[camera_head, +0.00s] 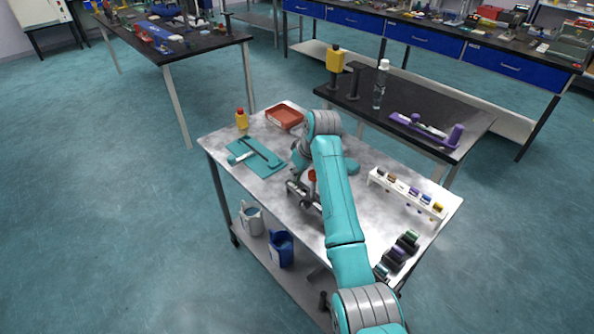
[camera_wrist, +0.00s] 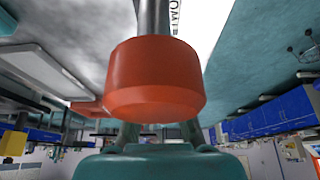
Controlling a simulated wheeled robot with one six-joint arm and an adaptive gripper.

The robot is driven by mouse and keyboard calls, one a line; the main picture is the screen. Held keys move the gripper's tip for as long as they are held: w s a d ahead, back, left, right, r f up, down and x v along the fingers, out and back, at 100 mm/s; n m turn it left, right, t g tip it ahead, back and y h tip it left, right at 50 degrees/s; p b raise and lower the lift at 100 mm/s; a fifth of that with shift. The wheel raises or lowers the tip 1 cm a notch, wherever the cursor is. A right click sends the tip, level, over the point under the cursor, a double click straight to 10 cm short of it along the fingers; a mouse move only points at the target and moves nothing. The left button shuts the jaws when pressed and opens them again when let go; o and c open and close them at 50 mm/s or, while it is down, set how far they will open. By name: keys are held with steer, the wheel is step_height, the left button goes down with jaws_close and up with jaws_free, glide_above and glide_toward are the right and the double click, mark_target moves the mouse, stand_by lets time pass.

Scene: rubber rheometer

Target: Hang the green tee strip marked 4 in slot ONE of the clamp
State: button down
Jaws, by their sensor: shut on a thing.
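In the head view a white rack (camera_head: 408,197) at the table's right holds several coloured strips, with a dark green one (camera_head: 381,172) at its far left end. No number is legible on it. The clamp (camera_head: 303,193) is at the middle of the table, mostly behind my arm; its slots cannot be made out. An orange-red knob (camera_head: 312,176) shows beside it. My gripper (camera_head: 299,160) is mostly hidden there. In the wrist view an orange-red knob (camera_wrist: 155,82) on a metal shaft fills the middle, and my gripper appears shut on it. No strip shows in my gripper.
A teal mat (camera_head: 268,166) with a tool, a red tray (camera_head: 285,118) and a yellow bottle (camera_head: 242,119) are at the left and back. Dark rolls (camera_head: 399,252) lie at the front right. A black table (camera_head: 455,117) stands behind. Some bare tabletop lies in front of the rack.

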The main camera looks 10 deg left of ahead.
steer(key=shift+f, duration=0.5)
steer(key=c, duration=1.1)
jaws_free()
steer(key=shift+c, duration=0.2)
steer(key=shift+r, duration=3.05)
